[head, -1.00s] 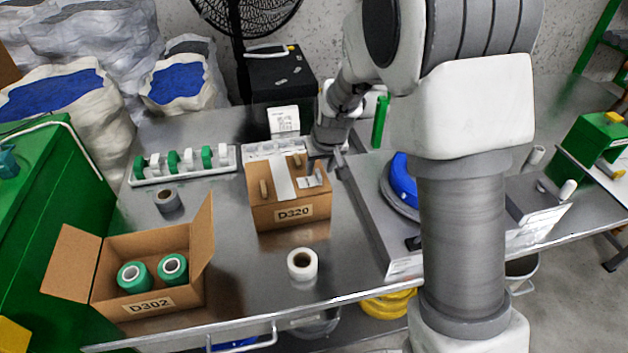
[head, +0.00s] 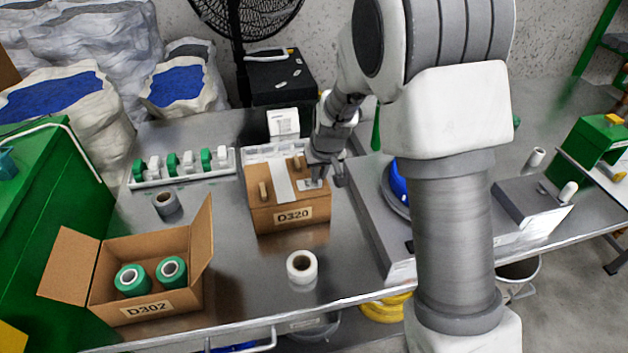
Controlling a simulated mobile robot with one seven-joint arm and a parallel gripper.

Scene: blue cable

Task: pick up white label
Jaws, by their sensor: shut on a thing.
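The white label (head: 309,185) is a small pale piece at the right end of the top of the closed cardboard box marked D320 (head: 262,217). My gripper (head: 318,179) is at the box's top right corner, pointing down, and is shut on the label. The fingers cover part of the label, so its full outline is hidden. I cannot tell whether the label is clear of the box top.
The box top also has a white strip (head: 281,183) and tan handles. An open box marked D302 (head: 150,307) with green rolls stands front left. A white roll (head: 301,266) stands in front. A rack (head: 184,179) is at the back left.

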